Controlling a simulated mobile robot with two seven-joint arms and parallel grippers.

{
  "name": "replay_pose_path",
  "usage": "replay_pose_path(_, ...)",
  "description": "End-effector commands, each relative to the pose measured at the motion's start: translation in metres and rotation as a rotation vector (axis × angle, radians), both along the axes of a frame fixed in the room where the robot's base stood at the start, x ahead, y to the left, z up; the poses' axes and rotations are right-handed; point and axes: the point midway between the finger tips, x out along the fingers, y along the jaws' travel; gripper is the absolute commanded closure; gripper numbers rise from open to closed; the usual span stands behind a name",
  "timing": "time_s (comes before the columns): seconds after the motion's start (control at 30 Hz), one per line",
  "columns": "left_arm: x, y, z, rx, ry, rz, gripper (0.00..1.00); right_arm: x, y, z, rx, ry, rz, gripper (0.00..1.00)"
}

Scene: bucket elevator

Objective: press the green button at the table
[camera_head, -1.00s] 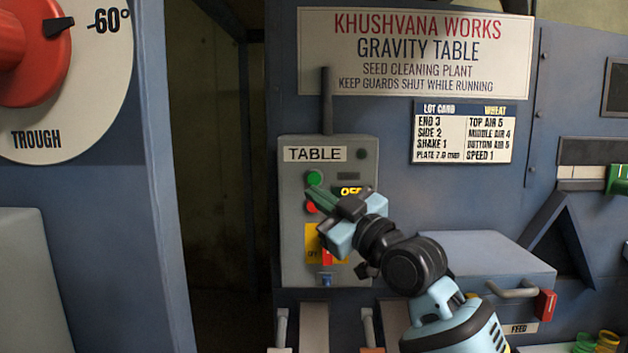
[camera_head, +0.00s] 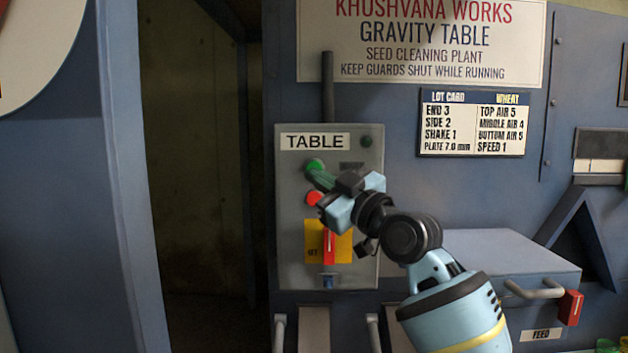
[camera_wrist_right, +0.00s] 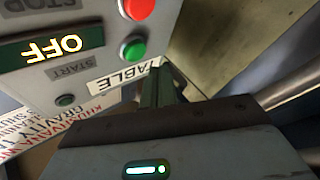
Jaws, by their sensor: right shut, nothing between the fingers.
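The grey control box labelled TABLE (camera_head: 287,230) carries a round green button (camera_head: 315,165) with a red button (camera_head: 313,198) below it. My right gripper (camera_head: 314,173) is shut and empty. In the head view its dark green fingertips overlap the lower edge of the green button; I cannot tell whether they touch. In the right wrist view, which is upside down, the green button (camera_wrist_right: 133,48) and red button (camera_wrist_right: 138,8) show clearly, with the fingertips (camera_wrist_right: 160,75) beside the green one. A display (camera_wrist_right: 52,46) there reads OFF. My left gripper is out of view.
A red switch on a yellow plate (camera_head: 343,248) sits lower on the box. A blue housing with a handle (camera_head: 534,290) stands to the right. A dark doorway (camera_head: 195,160) opens left of the box. A lot card (camera_head: 473,124) hangs on the machine wall.

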Motion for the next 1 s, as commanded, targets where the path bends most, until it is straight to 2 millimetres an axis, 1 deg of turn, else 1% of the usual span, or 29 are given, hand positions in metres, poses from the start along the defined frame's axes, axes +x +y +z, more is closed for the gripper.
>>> replay_pose_path(0.03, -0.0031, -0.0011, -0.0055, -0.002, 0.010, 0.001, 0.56, 0.0061, -0.0003, -0.0043, 0.000, 0.004, -0.001, 1.00)
replay_pose_path(0.1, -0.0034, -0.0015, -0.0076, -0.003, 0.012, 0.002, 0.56, 0.0102, -0.0004, -0.0029, 0.000, 0.002, -0.001, 1.00)
replay_pose_path(0.27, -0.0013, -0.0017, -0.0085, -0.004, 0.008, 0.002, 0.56, 0.0152, -0.0006, 0.0002, 0.001, 0.000, -0.001, 1.00)
replay_pose_path(0.53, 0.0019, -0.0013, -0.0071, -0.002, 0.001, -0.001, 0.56, 0.0158, -0.0007, 0.0028, 0.001, -0.003, -0.001, 1.00)
replay_pose_path(1.0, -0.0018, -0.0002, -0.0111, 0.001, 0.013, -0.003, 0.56, 0.0157, -0.0006, 0.0024, 0.001, -0.002, -0.001, 1.00)
